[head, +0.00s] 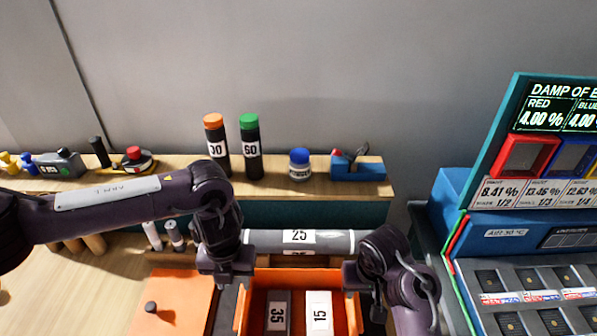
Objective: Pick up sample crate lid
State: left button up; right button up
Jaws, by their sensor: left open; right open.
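The orange lid (180,297) is a flat panel with a small dark knob (151,307), lying on the table left of the crate. The orange sample crate (353,312) is open at the top, and grey and white blocks marked 35 and 15 are inside. My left gripper (226,272) is open, between the lid and the crate's left side in the picture. My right gripper (364,278) is open near the crate's right side. The fingertips of both are hard to make out, and I cannot tell whether they touch anything. The lid's lower edge is cut off.
A grey roll marked 25 (300,241) lies behind the crate, between my grippers. A wooden shelf (285,192) behind holds two dark bottles, a blue-capped jar (299,163) and a blue tape dispenser (358,168). A teal display machine (520,200) stands at right.

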aim_at(174, 301)
jog(key=k, duration=1)
